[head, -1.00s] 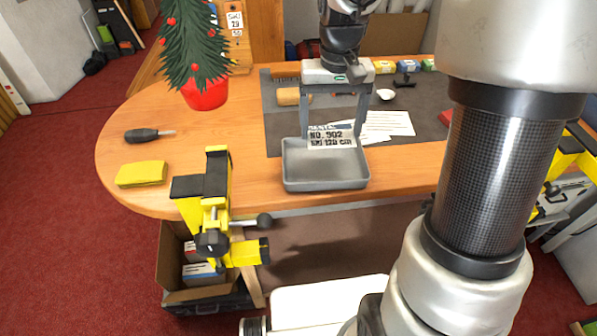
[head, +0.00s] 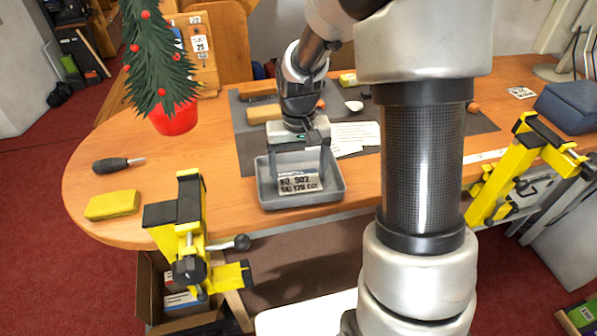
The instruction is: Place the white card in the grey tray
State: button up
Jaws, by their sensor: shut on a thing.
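The white card (head: 300,184) with printed black lettering, including "NO. 902", is held between the fingers of my gripper (head: 300,172). My gripper is shut on it and points down. The card appears within the outline of the grey tray (head: 270,204), facing the camera. I cannot tell whether it touches the tray floor. The grey tray sits at the front edge of the wooden bench, and I see nothing else in it.
A yellow clamp (head: 188,225) grips the bench edge left of the tray; another yellow clamp (head: 500,180) is at right. A yellow sponge (head: 112,205), a screwdriver (head: 115,165) and a small tree in a red pot (head: 174,118) stand left. Papers (head: 352,136) lie behind the tray.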

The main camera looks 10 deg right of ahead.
jog(key=shift+f, duration=0.1)
jog(key=shift+f, duration=0.15)
jog(key=o, duration=1)
